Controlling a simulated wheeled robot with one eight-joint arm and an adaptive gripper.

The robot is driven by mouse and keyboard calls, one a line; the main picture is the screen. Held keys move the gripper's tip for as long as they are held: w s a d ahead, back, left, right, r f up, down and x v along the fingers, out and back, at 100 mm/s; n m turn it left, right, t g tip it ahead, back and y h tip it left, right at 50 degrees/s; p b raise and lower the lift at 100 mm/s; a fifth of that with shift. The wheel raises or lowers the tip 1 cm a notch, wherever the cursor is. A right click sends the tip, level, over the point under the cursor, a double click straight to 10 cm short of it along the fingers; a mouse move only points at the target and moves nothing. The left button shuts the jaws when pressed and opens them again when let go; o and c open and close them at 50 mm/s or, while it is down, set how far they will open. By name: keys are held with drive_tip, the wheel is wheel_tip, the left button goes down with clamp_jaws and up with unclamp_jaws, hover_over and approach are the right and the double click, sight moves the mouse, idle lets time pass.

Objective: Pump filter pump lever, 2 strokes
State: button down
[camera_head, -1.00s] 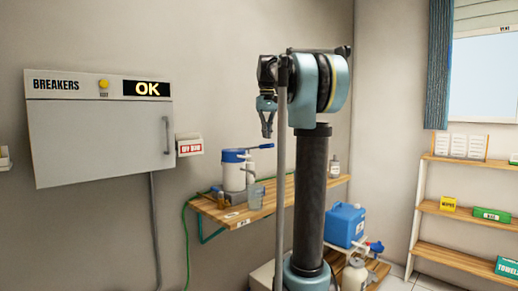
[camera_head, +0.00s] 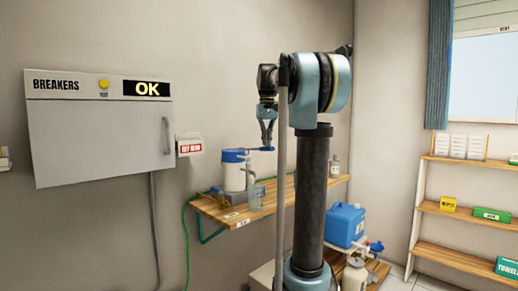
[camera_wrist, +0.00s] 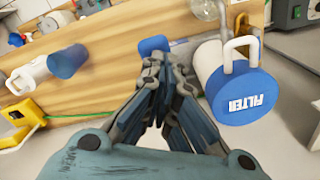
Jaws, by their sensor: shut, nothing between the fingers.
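The filter pump (camera_head: 235,172) is a white cylinder with a blue top, standing on the wooden wall shelf (camera_head: 240,215). In the wrist view its blue lid marked FILTER (camera_wrist: 240,95) and white loop handle are at the right. The lever (camera_head: 261,149) sticks out to the right from the pump's top and ends in a blue grip. A blue piece just beyond my fingertips in the wrist view (camera_wrist: 153,45) looks like that grip. My gripper (camera_head: 267,144) points down, shut and empty, right at the lever's end. I cannot tell whether it touches. It also shows in the wrist view (camera_wrist: 167,72).
A clear cup (camera_head: 256,196) stands in front of the pump, and a bottle (camera_head: 335,166) stands farther right. A breaker box (camera_head: 100,128) is on the wall at left. A blue jug (camera_head: 345,224) sits low at right. A green hose hangs from the shelf.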

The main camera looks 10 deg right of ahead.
sight(267, 149)
drive_tip(key=shift+f, duration=2.2)
drive_tip(key=shift+r, duration=3.85)
drive_tip(key=shift+r, duration=2.5)
